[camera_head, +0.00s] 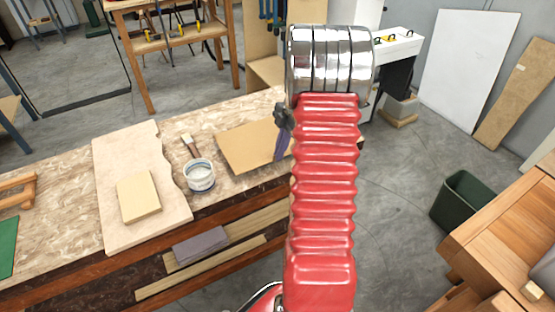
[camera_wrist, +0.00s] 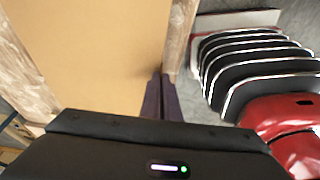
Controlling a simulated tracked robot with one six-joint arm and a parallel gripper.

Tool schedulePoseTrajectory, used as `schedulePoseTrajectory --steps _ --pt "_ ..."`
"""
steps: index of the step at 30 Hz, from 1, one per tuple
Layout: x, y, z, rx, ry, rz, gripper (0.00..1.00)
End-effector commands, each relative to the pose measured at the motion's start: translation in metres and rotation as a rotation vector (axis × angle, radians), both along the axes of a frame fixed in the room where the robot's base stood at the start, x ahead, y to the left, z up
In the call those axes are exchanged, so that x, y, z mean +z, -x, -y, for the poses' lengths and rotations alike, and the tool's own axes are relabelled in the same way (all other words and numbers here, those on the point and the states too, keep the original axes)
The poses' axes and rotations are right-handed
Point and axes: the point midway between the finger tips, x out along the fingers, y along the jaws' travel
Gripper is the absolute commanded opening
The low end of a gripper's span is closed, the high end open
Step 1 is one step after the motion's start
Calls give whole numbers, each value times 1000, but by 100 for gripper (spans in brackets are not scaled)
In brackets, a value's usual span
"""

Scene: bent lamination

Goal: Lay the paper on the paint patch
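A flat tan sheet (camera_head: 248,146) lies on the speckled workbench. It fills much of the wrist view (camera_wrist: 95,45); I cannot tell if it is the paper or a board. My gripper (camera_head: 279,157) points down over its right end, partly hidden by my red arm. In the wrist view its two dark purple fingers (camera_wrist: 161,82) are close together near the sheet's edge, with nothing visible between them. I cannot tell whether they touch the sheet. A grey-purple stack or block (camera_head: 200,245) lies on the shelf below. I cannot make out a paint patch.
A pale wavy-edged board (camera_head: 108,182) carries a tan block (camera_head: 138,196).

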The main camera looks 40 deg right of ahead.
Motion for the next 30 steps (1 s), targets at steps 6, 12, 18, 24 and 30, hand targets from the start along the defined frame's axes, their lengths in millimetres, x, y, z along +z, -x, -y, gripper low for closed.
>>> schedulePoseTrajectory --steps 6,12,18,24,30 --pt "-27 0 -1 0 -3 -2 0" --pt "-32 0 0 0 0 0 0" --pt "-33 0 -1 0 0 -1 0" --pt "-33 0 -1 1 0 -1 15" --pt "-33 0 -1 1 0 -1 21"
